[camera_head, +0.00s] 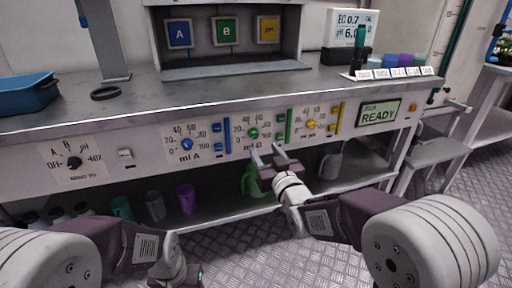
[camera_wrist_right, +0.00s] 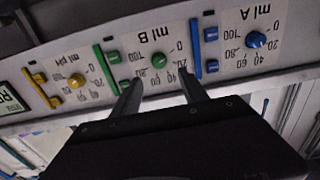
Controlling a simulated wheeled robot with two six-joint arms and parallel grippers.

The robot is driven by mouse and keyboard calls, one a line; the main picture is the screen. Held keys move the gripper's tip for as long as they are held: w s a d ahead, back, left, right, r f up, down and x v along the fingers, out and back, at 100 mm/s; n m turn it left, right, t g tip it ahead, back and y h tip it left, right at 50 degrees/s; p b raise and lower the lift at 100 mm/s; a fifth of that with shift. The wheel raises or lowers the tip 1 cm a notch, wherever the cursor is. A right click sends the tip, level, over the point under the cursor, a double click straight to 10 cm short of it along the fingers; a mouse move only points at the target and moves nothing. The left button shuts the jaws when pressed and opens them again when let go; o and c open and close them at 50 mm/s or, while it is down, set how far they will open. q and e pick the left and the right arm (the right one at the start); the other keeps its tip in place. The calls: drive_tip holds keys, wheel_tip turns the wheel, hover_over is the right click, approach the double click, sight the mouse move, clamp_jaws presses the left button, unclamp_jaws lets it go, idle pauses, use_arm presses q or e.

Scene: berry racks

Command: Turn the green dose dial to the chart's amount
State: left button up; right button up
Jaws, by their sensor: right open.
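The green dose dial (camera_head: 253,134) sits on the "ml B" scale of the bench's front panel. In the right wrist view the green dial (camera_wrist_right: 159,60) appears upside down, just beyond and between the fingertips. My right gripper (camera_head: 266,152) is open in front of the panel, just below the dial; its fingers (camera_wrist_right: 160,79) hold nothing and look apart from the dial. The dial's exact setting is too small to read. My left gripper (camera_head: 178,276) is low at the bottom left, away from the panel; its jaws are unclear. I cannot make out a dose chart.
A blue dial (camera_head: 187,144) and a yellow dial (camera_head: 310,124) flank the green one, with upright coloured bars between. A black selector knob (camera_head: 74,163) is further left. A display (camera_head: 380,112) reads READY. Jugs and cups, including a green jug (camera_head: 250,182), stand on the lower shelf.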

sight(255, 135)
drive_tip(key=b+x, duration=0.2)
drive_tip(key=x, duration=0.6)
drive_tip(key=shift+w+f+b, duration=0.15)
drive_tip(key=shift+w+b, duration=0.05)
drive_tip(key=shift+b, duration=0.2)
drive_tip(key=shift+w+a, duration=0.1)
drive_tip(key=shift+w, duration=0.15)
clamp_jaws()
